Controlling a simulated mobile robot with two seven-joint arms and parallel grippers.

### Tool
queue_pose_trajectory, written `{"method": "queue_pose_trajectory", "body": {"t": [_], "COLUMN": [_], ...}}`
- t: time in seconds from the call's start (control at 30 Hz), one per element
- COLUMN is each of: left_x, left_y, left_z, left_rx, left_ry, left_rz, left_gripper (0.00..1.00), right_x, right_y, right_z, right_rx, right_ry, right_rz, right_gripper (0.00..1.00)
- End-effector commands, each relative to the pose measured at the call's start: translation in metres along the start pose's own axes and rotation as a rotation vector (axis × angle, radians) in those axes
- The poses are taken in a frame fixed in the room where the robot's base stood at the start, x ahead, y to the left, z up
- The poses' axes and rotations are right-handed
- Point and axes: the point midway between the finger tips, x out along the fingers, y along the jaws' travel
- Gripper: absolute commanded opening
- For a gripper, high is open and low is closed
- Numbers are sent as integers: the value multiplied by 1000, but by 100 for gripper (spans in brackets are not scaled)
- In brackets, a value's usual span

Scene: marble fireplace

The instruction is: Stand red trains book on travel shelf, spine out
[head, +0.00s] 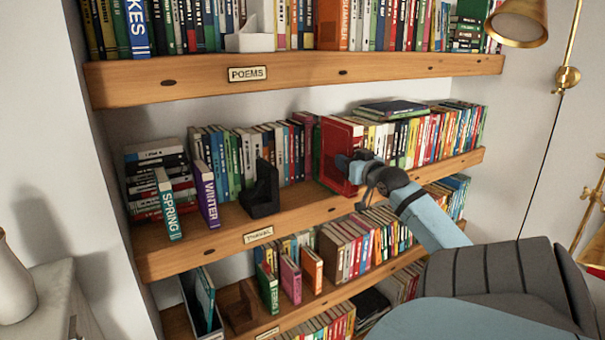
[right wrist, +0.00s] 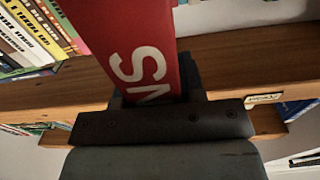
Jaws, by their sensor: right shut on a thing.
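The red trains book (head: 338,148) is roughly upright at the middle shelf, in the gap between the left and right runs of books. The travel shelf (head: 215,241) carries a label reading TRAVEL on its front edge. My right gripper (head: 352,172) is shut on the book from the front right. In the right wrist view the red spine (right wrist: 130,45) with white letters faces the camera, and the gripper (right wrist: 155,98) holds it. Part of the book's lower side is hidden by my gripper, so I cannot tell whether it rests on the board. My left gripper is not in view.
Dark books lie flat on the right-hand row (head: 393,108). The POEMS shelf (head: 300,72) runs above. A brass lamp (head: 518,25) hangs at upper right.

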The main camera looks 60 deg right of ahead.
Motion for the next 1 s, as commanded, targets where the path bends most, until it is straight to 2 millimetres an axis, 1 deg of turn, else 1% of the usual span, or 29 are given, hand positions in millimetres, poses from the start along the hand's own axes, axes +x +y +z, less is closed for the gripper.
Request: {"method": "queue_pose_trajectory", "body": {"t": [0.03,0.3,0.5,0.6,0.67,0.7,0.93,1.0], "left_x": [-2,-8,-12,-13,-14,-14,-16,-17], "left_y": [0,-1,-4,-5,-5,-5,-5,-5], "left_z": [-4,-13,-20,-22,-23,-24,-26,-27], "left_rx": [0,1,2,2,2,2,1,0], "left_ry": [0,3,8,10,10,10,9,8], "left_rz": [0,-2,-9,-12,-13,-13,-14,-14], "left_gripper": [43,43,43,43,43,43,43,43], "right_x": [14,80,121,137,143,141,140,140], "right_y": [0,0,0,0,0,0,0,0], "right_z": [-6,-6,-6,-5,-2,6,21,29], "right_rx": [0,-1,-1,-1,-1,0,-1,0], "right_ry": [7,6,7,6,5,2,3,3], "right_rz": [-1,0,1,0,1,1,0,0], "right_gripper": [0,0,0,0,0,0,0,0]}}
